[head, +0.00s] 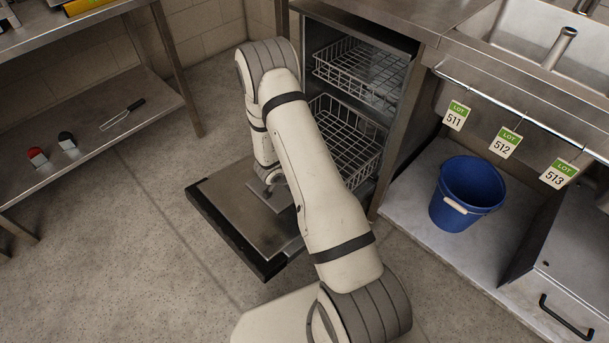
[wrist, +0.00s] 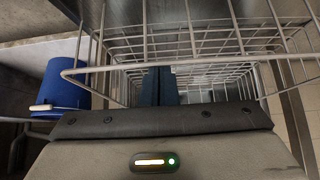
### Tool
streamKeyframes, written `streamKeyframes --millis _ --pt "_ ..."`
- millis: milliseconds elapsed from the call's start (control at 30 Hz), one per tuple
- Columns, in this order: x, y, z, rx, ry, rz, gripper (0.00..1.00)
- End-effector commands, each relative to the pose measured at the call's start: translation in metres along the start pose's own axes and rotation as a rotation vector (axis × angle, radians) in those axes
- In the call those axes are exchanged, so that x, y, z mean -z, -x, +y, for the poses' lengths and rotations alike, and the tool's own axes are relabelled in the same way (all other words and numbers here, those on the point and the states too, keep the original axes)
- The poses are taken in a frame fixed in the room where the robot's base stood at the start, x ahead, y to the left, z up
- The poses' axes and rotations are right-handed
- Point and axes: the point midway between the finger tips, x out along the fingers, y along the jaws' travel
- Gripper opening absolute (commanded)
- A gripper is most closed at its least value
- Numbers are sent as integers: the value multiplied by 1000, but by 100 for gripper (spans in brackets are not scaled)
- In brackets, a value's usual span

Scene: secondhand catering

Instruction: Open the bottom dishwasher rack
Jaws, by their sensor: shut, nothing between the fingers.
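The dishwasher stands under the counter with its door (head: 235,215) folded down flat. The bottom rack (head: 345,140), a white wire basket, sits inside the cavity, partly hidden by my arm. The upper rack (head: 362,68) is above it, also inside. My arm reaches down over the open door, and my gripper is hidden behind it in the head view. In the wrist view my gripper (wrist: 165,86) is shut and empty, its dark fingers together close to white rack wires (wrist: 190,45). I cannot tell whether the fingers touch the wires.
A blue bucket (head: 468,193) stands on the shelf right of the dishwasher; it also shows in the wrist view (wrist: 66,85). Lot tags (head: 506,142) hang from the rail above it. A steel shelf unit (head: 90,130) stands at the left. The floor between is clear.

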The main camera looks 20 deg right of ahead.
Motion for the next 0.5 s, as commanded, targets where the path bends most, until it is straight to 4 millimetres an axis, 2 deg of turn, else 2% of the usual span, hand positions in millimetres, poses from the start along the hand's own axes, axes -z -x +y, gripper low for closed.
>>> streamKeyframes --millis 267,500 --pt "4 4 2 -6 -5 -1 0" --pt "8 39 0 -5 -4 -1 0"
